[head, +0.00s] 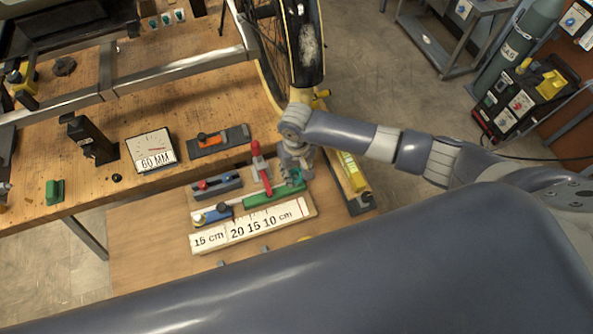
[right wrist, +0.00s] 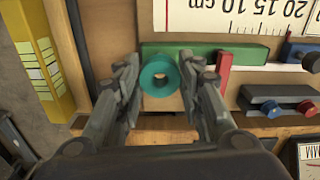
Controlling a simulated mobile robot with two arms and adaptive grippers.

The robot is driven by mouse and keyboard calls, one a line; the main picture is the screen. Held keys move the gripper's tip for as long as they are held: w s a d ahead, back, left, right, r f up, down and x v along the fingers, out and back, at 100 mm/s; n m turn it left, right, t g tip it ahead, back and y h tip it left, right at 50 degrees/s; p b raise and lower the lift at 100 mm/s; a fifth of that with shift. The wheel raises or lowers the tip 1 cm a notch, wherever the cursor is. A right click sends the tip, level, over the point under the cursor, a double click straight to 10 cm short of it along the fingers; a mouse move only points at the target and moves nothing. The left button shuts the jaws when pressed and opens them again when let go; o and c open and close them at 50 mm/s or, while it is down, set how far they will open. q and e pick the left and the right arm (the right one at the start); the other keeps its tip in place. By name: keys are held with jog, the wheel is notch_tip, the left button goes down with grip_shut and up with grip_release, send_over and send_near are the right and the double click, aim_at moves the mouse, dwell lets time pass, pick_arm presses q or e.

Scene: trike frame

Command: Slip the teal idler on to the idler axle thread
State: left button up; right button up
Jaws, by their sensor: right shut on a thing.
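My right gripper (head: 296,172) is over the low board at the front of the bench, and it also shows in the right wrist view (right wrist: 159,72). In the head view the idler (head: 295,177) is mostly hidden by the gripper. It is at the right end of a green block (head: 272,194); I cannot tell whether they touch. I cannot make out the idler axle thread in either view. My left gripper is not in view.
A scale marked in cm (head: 250,226) lies in front of the green block. A red upright piece (head: 258,162) stands beside it. A yellow bar (head: 354,172) lies to the right. The metal trike frame (head: 180,70) and a wheel (head: 318,85) are at the back.

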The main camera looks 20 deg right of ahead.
aim_at(297, 181)
jog(key=shift+p, duration=0.4)
jog(key=shift+f+b, duration=1.65)
jog(key=shift+f, duration=1.15)
jog(key=o, duration=1)
jog(key=shift+r, duration=0.1)
jog(key=shift+r, duration=0.15)
notch_tip(297, 181, up, 12)
jog(key=shift+s+f, duration=0.1)
jog(key=shift+f, duration=0.15)
